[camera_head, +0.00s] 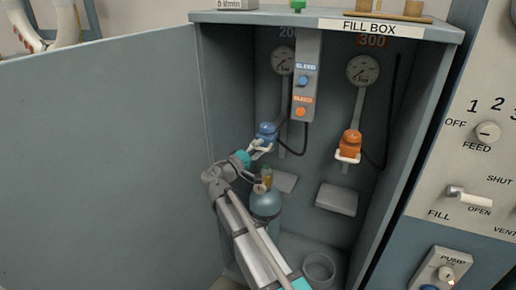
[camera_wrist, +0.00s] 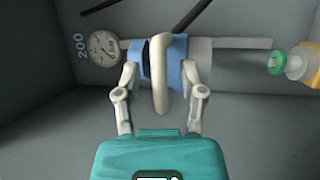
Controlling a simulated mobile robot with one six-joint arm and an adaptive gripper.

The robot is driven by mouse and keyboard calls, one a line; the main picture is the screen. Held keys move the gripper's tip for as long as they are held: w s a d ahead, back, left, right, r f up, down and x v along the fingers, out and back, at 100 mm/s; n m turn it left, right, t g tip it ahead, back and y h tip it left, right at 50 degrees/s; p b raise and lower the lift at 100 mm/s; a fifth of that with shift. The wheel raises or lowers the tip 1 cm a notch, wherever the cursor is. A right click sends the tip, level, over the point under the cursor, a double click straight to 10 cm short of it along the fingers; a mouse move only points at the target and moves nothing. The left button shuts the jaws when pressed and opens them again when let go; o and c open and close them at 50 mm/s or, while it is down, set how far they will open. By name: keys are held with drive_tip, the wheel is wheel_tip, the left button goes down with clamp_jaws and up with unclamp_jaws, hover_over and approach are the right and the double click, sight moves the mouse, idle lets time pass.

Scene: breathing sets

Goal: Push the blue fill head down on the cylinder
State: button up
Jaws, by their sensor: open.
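The blue fill head (camera_head: 267,130) hangs on the left post inside the fill box, with a pale handle at its front. A teal cylinder (camera_head: 266,204) with a brassy valve (camera_head: 267,174) stands below it, with a gap between head and valve. My gripper (camera_head: 260,146) is at the blue head. In the wrist view its fingers (camera_wrist: 160,78) are open, one on each side of the blue head (camera_wrist: 176,58) and its pale loop handle; I cannot tell whether they touch. The yellow valve with a green end (camera_wrist: 277,62) shows at the right there.
An orange fill head (camera_head: 350,142) hangs on the right post above an empty shelf (camera_head: 337,198). A grey control box (camera_head: 304,75) with blue and orange buttons hangs between the gauges. An empty ring holder (camera_head: 319,267) is on the floor. The open door (camera_head: 110,160) is at left.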

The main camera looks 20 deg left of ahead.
clamp_jaws()
idle(0.3)
drive_tip(key=shift+f, duration=0.1)
wheel_tip(320, 180, down, 10)
drive_tip(key=b, duration=1)
drive_tip(key=shift+s, duration=0.1)
unclamp_jaws()
